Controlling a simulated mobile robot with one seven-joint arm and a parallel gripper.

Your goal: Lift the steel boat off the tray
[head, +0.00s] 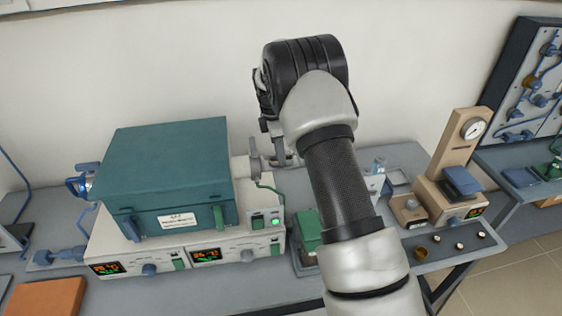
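My arm rises through the middle of the head view and bends over at its black wrist. My gripper (274,143) hangs below the wrist, partly hidden behind it, in front of the pale wall and near the back of the bench. It is too small and covered to tell whether its fingers are open or shut. I cannot make out the steel boat or its tray with certainty; my arm hides part of the bench. A pale shallow tray-like piece (397,177) lies right of my arm, with no boat visible on it.
A teal-topped furnace (172,172) with lit displays stands left of my arm. A green block (309,229) sits close by the arm. A beige gauge stand (459,150) and several small cups (459,245) are at right. An orange-brown slab (47,296) lies front left.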

